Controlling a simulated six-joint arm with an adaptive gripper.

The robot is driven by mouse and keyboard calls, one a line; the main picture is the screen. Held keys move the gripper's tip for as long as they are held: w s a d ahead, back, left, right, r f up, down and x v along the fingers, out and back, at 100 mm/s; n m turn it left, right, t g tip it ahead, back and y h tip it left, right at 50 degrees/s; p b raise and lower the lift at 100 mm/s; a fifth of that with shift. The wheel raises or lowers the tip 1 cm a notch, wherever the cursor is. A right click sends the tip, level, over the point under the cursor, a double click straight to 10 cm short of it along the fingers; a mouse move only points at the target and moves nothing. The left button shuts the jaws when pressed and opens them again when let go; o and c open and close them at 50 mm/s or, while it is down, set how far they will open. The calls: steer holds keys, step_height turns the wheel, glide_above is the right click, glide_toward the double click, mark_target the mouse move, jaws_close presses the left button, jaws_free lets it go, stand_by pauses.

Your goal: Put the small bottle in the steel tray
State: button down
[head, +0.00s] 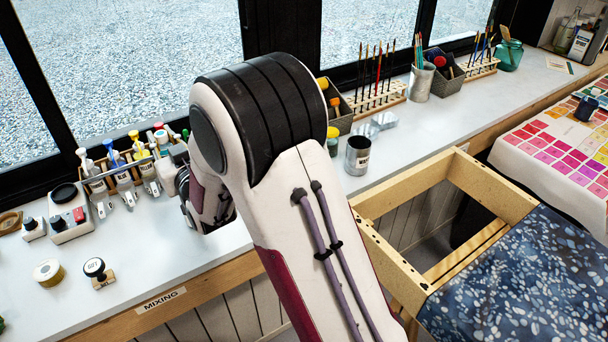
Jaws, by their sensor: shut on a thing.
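My arm crosses the middle of the head view, and its wrist shows only in part at the left of the large elbow. I cannot pick out the small bottle for sure; several small bottles with coloured caps (147,172) stand in a rack on the left of the white counter. Small shiny silver pieces, perhaps the steel tray (384,120), lie on the counter right of the elbow, partly hard to make out.
A grey metal can (357,155) stands near the counter's front edge. Brush racks (376,98) and a brush pot (421,82) line the window side. A stamp (96,270) and a tape roll (48,272) lie front left. An open wooden frame (408,190) adjoins the counter.

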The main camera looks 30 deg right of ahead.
steer(key=s+d+m+h, duration=0.2)
steer(key=s+d+h, duration=0.1)
steer(key=d, duration=1.5)
steer(key=s+d+m+h, duration=0.1)
steer(key=s+d+h, duration=0.15)
steer(key=d, duration=1.45)
steer(key=shift+g, duration=0.3)
steer(key=shift+s+d+f, duration=0.1)
steer(key=shift+f, duration=1.25)
steer(key=shift+s+d+f, duration=0.1)
steer(key=shift+f, duration=1.25)
steer(key=shift+f, duration=2.9)
steer(key=shift+f, duration=0.15)
steer(key=shift+f, duration=1.95)
steer(key=shift+f, duration=0.15)
